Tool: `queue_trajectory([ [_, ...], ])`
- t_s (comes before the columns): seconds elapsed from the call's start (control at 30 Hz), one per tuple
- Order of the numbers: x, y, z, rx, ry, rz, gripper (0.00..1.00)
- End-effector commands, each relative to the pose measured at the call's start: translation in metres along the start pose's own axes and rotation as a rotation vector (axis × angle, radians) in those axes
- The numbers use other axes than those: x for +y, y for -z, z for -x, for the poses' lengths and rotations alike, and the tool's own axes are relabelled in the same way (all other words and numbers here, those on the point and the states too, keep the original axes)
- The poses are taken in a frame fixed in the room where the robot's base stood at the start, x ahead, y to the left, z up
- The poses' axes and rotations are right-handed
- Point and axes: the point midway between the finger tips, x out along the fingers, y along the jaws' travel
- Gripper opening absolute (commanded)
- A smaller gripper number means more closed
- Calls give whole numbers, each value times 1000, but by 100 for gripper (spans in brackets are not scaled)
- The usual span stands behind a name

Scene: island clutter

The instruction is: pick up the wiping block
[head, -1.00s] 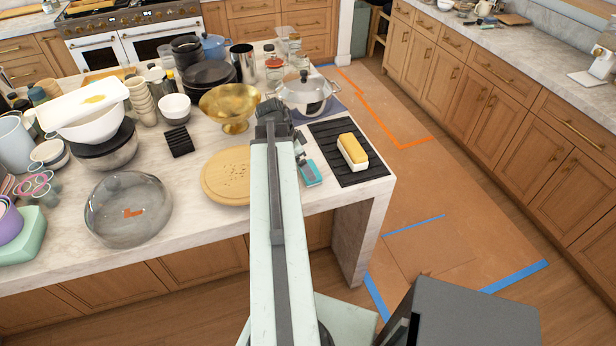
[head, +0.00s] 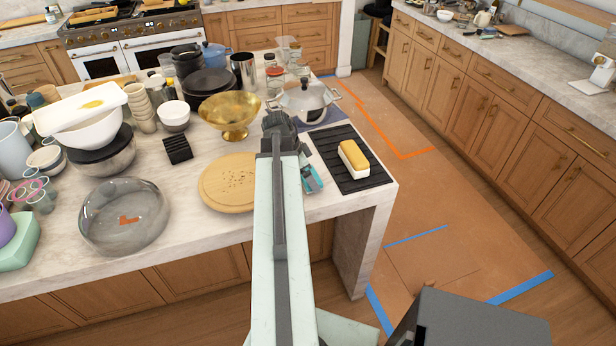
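The likely wiping block (head: 354,157) is a white block with a yellow top. It lies on a black ribbed mat (head: 365,181) near the right end of the marble island. My arm reaches forward over the island, left of the mat. The dark end (head: 278,130) of the arm that shows is left of the block and apart from it. My gripper's fingers cannot be made out, so I cannot tell whether they are open or shut. The block is in full view with nothing on it.
A small teal item (head: 311,181) lies beside the mat, partly behind my arm. A round wooden board (head: 225,185), a gold bowl (head: 230,113) and a lidded pot (head: 305,101) stand close by. A glass dome (head: 122,215) and stacked bowls crowd the left. The floor right of the island is clear.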

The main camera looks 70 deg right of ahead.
Motion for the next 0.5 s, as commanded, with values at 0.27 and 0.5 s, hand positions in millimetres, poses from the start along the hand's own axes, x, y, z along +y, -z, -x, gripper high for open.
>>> queue_trajectory([
  [0.27,0,22,54,0,0,1,49],
  [0.5,0,36,89,0,0,1,49],
])
